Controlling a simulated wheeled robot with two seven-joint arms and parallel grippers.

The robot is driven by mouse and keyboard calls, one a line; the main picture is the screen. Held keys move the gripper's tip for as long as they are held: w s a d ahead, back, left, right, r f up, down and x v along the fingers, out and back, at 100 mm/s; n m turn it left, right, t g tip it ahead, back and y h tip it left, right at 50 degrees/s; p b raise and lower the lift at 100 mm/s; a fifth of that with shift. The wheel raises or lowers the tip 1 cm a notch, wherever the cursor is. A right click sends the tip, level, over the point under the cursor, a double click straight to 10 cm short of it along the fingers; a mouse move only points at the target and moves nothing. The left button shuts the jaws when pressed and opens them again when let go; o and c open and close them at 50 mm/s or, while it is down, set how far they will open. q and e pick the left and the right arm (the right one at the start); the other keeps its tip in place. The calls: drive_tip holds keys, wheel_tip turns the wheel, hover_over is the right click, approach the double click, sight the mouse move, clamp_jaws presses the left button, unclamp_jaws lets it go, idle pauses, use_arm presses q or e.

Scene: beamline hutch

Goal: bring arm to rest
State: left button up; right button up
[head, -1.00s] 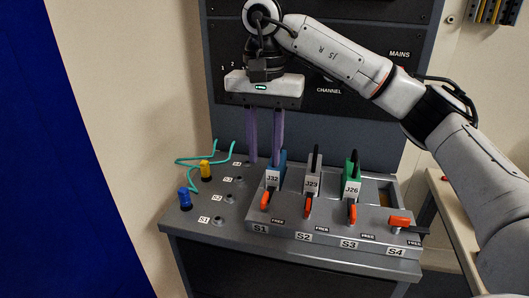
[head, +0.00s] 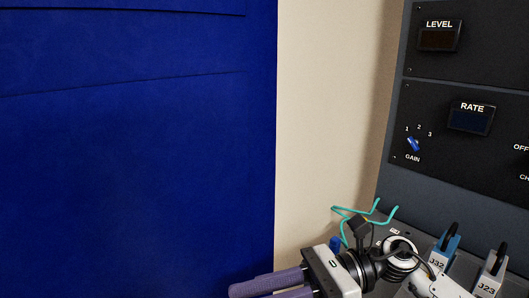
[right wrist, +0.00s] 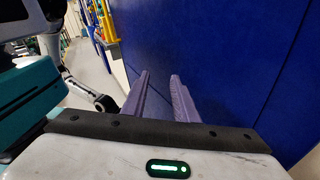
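My right gripper (head: 250,292) is at the bottom of the head view, turned sideways with its purple fingers pointing left, in front of the bench. In the right wrist view its two fingers (right wrist: 160,76) stand apart with nothing between them, so it is open and empty. They point along the blue wall panel (right wrist: 215,50). My left gripper does not show in the head view. A white arm with a dark end shows at the left of the right wrist view, but no fingers can be made out on it.
The bench with blue connector J32 (head: 446,248) and grey connector J23 (head: 490,272) is at lower right, partly hidden by my arm. Teal leads (head: 352,214) rise behind my wrist. A dark instrument rack (head: 440,130) stands at right. A large blue panel (head: 130,150) fills the left.

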drive_tip(key=w+d+f+n+t+h, duration=0.3)
drive_tip(key=d+f+n+t, duration=0.5)
drive_tip(key=n, duration=0.9)
drive_tip(key=w+d+f+n+t+h, duration=0.1)
drive_tip(key=w+f+n+t+h, duration=0.45)
drive_tip(key=n+t, duration=0.95)
drive_tip(key=s+d+f+m+g+h, duration=0.1)
drive_tip(key=s+d+f+m+g, duration=0.2)
drive_tip(key=s+f, duration=0.4)
drive_tip(key=s+d+f+m+g+h, duration=0.2)
drive_tip(key=s+d+f+m+g, duration=0.1)
drive_tip(key=s+f, duration=0.4)
drive_tip(key=s+d+f+m+g+h, duration=0.2)
drive_tip(key=s+f+m+g, duration=0.3)
drive_tip(key=f, duration=0.6)
drive_tip(key=s+d, duration=0.1)
drive_tip(key=s, duration=0.1)
drive_tip(key=shift+s+d, duration=0.3)
drive_tip(key=shift+s, duration=0.05)
